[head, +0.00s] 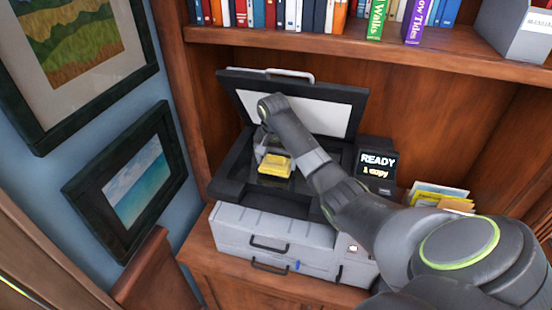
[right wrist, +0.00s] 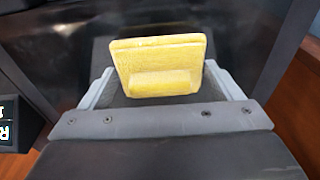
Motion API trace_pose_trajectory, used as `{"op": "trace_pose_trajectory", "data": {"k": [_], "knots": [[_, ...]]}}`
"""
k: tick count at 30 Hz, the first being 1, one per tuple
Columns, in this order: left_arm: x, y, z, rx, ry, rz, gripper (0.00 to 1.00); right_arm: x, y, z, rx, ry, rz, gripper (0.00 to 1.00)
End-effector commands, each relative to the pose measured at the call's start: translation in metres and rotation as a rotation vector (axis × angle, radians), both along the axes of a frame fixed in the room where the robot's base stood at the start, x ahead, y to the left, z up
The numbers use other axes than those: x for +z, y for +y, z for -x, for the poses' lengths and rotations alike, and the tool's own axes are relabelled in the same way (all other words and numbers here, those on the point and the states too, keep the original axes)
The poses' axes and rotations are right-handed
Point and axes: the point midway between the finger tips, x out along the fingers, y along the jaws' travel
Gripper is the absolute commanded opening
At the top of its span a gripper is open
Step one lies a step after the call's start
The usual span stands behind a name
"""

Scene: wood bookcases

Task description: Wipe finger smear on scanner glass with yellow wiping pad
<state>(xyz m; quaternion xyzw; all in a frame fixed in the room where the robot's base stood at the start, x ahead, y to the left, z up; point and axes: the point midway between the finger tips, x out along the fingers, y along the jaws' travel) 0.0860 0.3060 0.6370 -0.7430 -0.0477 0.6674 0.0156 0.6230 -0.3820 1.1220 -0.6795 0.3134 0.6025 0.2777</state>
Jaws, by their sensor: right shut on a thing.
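The scanner (head: 290,234) stands on a bookcase shelf with its lid (head: 318,112) raised. My right gripper (head: 274,155) is over the scanner bed, shut on the yellow wiping pad (head: 276,166). In the right wrist view the pad (right wrist: 160,52) sits between the fingers of the gripper (right wrist: 158,88), with the dark scanner glass (right wrist: 92,58) behind it. I cannot tell whether the pad touches the glass. The glass is partly hidden by my arm in the head view, and I cannot make out the finger smear. My left gripper is not in view.
A small display reading READY (head: 377,162) stands right of the scanner bed. Papers (head: 440,195) lie to its right. A shelf of books (head: 290,15) runs above the open lid. Framed pictures (head: 135,182) hang on the left wall.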

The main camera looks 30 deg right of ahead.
Motion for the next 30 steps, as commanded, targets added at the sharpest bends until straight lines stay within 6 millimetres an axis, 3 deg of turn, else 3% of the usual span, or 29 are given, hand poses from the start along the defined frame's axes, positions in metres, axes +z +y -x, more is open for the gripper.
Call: {"op": "trace_pose_trajectory", "data": {"k": [20, 30], "knots": [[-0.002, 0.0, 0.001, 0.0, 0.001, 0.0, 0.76, -0.012, 0.0, 0.0, 0.0, 0.0, 0.0, 0.59], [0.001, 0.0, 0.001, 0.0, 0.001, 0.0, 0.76, -0.011, -0.018, 0.021, -0.001, 0.0, 0.001, 0.59]]}}
